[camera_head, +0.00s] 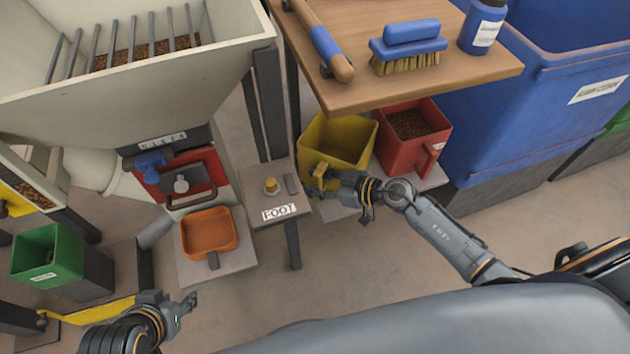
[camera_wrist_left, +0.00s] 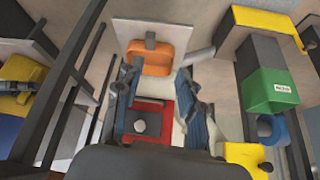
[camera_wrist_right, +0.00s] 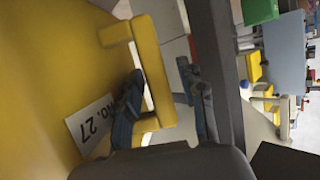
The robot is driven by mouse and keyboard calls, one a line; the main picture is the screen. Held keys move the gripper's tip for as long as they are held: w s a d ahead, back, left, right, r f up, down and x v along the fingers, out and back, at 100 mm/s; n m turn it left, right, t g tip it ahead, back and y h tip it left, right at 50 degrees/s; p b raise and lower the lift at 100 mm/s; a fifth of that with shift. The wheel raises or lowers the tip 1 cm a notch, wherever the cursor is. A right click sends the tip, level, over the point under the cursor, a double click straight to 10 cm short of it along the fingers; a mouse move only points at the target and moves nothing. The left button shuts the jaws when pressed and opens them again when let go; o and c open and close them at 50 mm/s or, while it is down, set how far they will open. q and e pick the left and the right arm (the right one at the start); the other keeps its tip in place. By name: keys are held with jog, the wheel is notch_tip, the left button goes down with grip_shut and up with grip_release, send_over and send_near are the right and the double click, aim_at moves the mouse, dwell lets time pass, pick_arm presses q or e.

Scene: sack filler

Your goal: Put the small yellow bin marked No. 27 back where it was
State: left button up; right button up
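The small yellow bin (camera_head: 345,138) stands under the wooden bench, left of a red bin. In the right wrist view its yellow wall fills the left side, with a "No. 27" label (camera_wrist_right: 90,124) and a protruding handle (camera_wrist_right: 152,75). My right gripper (camera_head: 318,184) is at this handle; in the right wrist view its fingers (camera_wrist_right: 160,95) are spread on both sides of the handle, with a small gap showing on the right. My left gripper (camera_head: 190,303) is away at the lower left; its fingers (camera_wrist_left: 160,85) are apart and empty in the left wrist view.
The red bin (camera_head: 432,146) with brown pellets stands close to the yellow bin's right. The wooden bench (camera_head: 450,75) overhangs both. The FOOT pedestal (camera_head: 275,190) is at the left, with an orange pan (camera_head: 210,231) beyond it. Floor in front is clear.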

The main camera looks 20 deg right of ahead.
jog(key=p+v, duration=0.1)
jog(key=v, duration=0.2)
pick_arm(q)
jog(key=shift+s+a+f+g+y+p, duration=0.15)
jog(key=shift+s+a+g+p, duration=0.15)
jog(key=shift+s+g+p, duration=0.5)
jog(key=shift+s+a+r+g+y+p, duration=0.15)
jog(key=shift+s+a+g+p, duration=0.2)
jog(key=shift+s, duration=0.75)
pick_arm(e)
send_near(321, 183)
jog(key=shift+d+f, duration=0.15)
jog(key=shift+f, duration=0.05)
pick_arm(q)
jog(key=shift+d+f, duration=0.1)
